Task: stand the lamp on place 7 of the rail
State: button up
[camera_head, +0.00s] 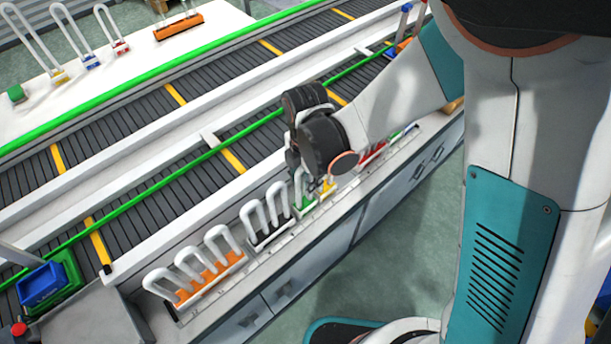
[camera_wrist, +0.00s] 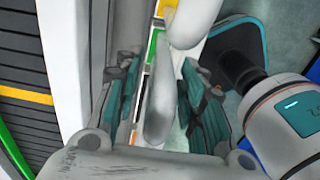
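Several white U-shaped lamps stand in a row on the rail (camera_head: 218,281) along the front of the bench. From left to right their bases are orange (camera_head: 208,274), black (camera_head: 272,237), green (camera_head: 304,206), yellow (camera_head: 328,187) and red (camera_head: 372,153). My gripper (camera_head: 316,180) is low over the green and yellow ones and partly hides them. In the wrist view its two fingers (camera_wrist: 163,100) are apart, with a white lamp tube (camera_wrist: 160,105) between them and gaps visible at its sides. Green and yellow bases show beyond. I cannot read the place numbers.
A conveyor (camera_head: 205,185) with green edge rails runs behind the row. A white table (camera_head: 125,62) beyond it holds more lamps and an orange holder (camera_head: 178,27). A blue bin (camera_head: 40,285) and a green bin (camera_head: 70,270) are at the left. Floor (camera_head: 400,240) is open in front.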

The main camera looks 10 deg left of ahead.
jog(key=shift+r, duration=3.8)
jog(key=shift+r, duration=0.1)
notch_tip(320, 180, up, 9)
jog(key=p, duration=0.6)
jog(key=shift+s, duration=0.1)
